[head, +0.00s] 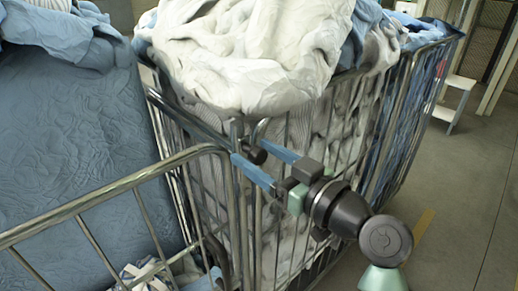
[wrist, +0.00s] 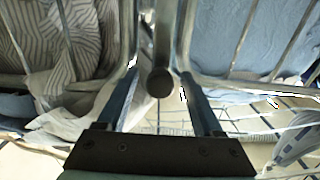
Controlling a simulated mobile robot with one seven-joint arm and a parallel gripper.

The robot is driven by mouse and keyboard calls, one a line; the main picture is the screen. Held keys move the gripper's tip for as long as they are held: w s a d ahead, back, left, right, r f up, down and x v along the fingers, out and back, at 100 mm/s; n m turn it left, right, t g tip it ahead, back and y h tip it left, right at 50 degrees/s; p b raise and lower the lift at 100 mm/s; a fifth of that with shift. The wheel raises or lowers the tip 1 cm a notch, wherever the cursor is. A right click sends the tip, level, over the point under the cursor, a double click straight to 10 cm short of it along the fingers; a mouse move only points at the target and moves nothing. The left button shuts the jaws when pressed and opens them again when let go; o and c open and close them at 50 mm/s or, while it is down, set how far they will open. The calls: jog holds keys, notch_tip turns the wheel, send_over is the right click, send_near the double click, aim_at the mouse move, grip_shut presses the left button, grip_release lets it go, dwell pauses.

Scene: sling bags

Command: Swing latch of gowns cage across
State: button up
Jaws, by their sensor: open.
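A dark round knob (head: 256,154), apparently the end of the latch, sits at the near top corner of a wire cage (head: 262,215) heaped with white and blue cloth. In the wrist view the knob (wrist: 160,81) faces me at the middle, with a metal bar running up behind it. My gripper (head: 247,151) is open, its two blue fingers on either side of the knob. In the wrist view my gripper (wrist: 159,76) shows a gap between each finger and the knob. I cannot tell which cage is labelled for gowns.
A lower cage rail (head: 120,187) with an open-looking basket stands at the near left. A large blue cloth mass (head: 75,130) fills the left. Grey floor (head: 455,200) is clear at right. A white step stand (head: 455,95) is at the back right.

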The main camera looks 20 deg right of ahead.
jog(key=shift+c, duration=0.3)
grip_shut()
dwell(1.2)
